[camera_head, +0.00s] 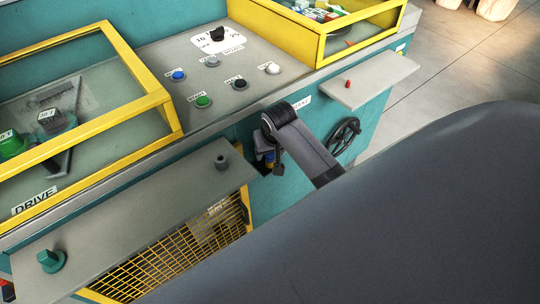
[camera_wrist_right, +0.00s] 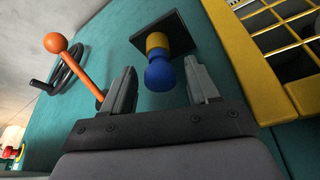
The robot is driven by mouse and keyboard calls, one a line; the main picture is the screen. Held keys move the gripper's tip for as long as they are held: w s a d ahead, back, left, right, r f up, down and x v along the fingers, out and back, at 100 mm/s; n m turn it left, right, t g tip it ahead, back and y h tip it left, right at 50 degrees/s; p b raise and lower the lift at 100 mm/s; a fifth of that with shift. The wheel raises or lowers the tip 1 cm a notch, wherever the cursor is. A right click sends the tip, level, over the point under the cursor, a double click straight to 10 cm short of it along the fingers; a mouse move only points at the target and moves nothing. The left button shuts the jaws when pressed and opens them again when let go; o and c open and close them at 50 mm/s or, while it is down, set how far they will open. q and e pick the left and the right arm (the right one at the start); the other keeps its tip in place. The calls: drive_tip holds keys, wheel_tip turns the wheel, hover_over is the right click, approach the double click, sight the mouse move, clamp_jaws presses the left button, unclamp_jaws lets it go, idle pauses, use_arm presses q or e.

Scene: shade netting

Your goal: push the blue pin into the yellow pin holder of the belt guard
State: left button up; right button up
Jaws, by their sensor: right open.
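The blue pin (camera_wrist_right: 160,73) shows in the right wrist view with its round head toward the camera. It sits at the yellow pin holder (camera_wrist_right: 157,42), which is on a dark plate (camera_wrist_right: 146,32) on the teal panel. How deep the pin sits is hard to tell. My right gripper (camera_wrist_right: 162,88) is open, with one finger on each side of the blue head and a gap to both. In the head view the right gripper (camera_head: 269,160) is at the panel, largely hidden by its own wrist. The yellow mesh belt guard (camera_head: 180,258) is left of it. My left gripper is not in view.
An orange lever (camera_wrist_right: 75,67) with a ball end and a black handwheel (camera_head: 344,136) are beside the right gripper. A grey shelf (camera_head: 130,225) juts out above the guard. A small shelf with a red pin (camera_head: 348,84) is at the right.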

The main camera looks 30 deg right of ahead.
idle(0.5)
drive_tip(key=shift+p, duration=0.55)
clamp_jaws()
drive_tip(key=shift+r+p, duration=0.35)
drive_tip(key=shift+r, duration=0.35)
drive_tip(key=shift+r, duration=1.95)
